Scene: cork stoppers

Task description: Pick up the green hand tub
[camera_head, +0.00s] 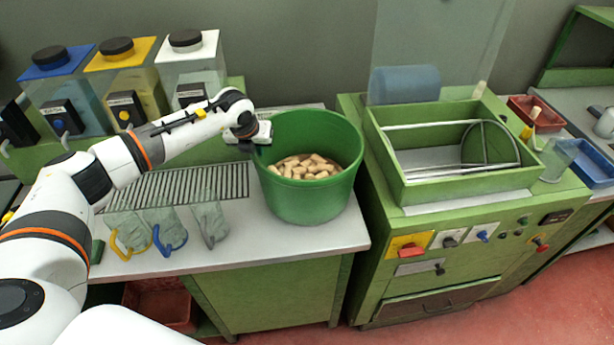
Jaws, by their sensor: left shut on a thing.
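The green hand tub (307,201) stands upright on the grey bench top and holds a heap of cork stoppers (304,167). My left gripper (262,139) is at the tub's left rim, shut on it. The gripper body partly hides that stretch of rim, and the fingertips are hard to make out. My right gripper is not in view.
A wire rack (180,184) and several jugs (165,228) are left of the tub. Dispensers with blue, yellow and white lids (190,62) stand behind. A green machine (456,185) with an open top box is close on the right. The bench's front edge (300,252) is just before the tub.

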